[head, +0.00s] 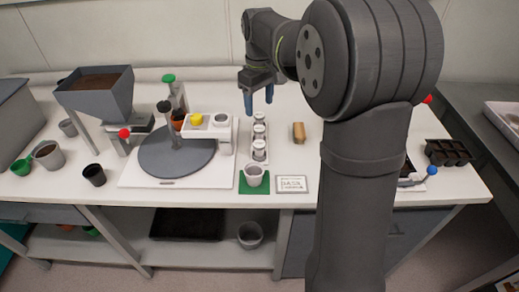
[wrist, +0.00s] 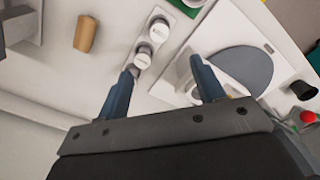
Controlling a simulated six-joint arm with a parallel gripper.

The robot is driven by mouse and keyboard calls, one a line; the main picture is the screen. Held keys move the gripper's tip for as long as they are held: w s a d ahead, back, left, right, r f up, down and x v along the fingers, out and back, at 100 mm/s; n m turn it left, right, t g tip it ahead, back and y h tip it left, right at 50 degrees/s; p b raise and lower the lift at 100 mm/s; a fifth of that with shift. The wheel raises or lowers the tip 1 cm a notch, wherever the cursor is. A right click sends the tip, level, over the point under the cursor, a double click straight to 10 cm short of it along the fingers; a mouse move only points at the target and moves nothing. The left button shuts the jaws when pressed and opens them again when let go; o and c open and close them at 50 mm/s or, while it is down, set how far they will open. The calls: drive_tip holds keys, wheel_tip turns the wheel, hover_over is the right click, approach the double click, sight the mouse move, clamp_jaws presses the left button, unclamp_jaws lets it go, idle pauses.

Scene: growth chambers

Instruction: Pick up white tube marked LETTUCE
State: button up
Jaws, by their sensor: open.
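Several white tubes with pale lids (head: 259,131) stand in a row in a narrow white rack (head: 259,160) on the bench. In the wrist view, two lidded tubes (wrist: 159,29) show clearly, and the left finger partly covers the rack's end. No lettering on the tubes is readable, so I cannot tell which is marked LETTUCE. My gripper (head: 258,101) has blue fingers, is open and empty, and hangs above the far end of the row.
A round grey turntable (head: 177,155) stands left of the rack. A tan block (head: 299,132) lies to its right. A hopper (head: 97,92) stands far left.

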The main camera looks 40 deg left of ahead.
sight(259, 144)
wheel_tip(259, 144, down, 17)
drive_tip(key=shift+f, duration=0.2)
idle(0.5)
drive_tip(key=shift+c, duration=0.4)
drive_tip(key=c, duration=1)
